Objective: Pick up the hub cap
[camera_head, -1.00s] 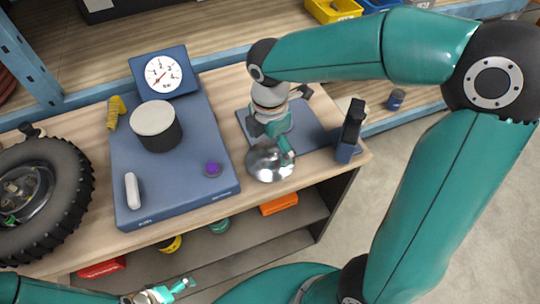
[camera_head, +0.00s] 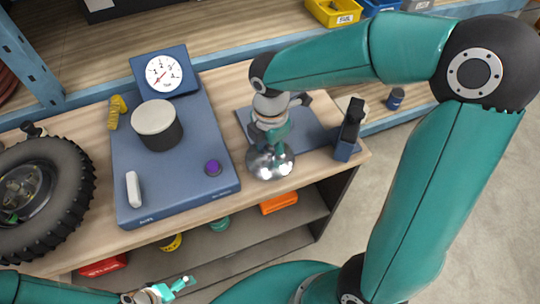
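The hub cap (camera_head: 270,168) is a shiny silver dome on the wooden bench, near its front edge and right of the blue scale platform. My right gripper (camera_head: 270,147) points down over the hub cap, and its fingers overlap the dome's upper part in the picture. I cannot tell whether they touch it or how far apart they are. My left gripper (camera_head: 178,288) is low in the picture, in front of the bench and far from the hub cap. It is small in view, and its opening is unclear.
A flat blue plate (camera_head: 308,128) and a dark upright stand (camera_head: 347,132) are close on the right. A tyre (camera_head: 70,190) lies at left.

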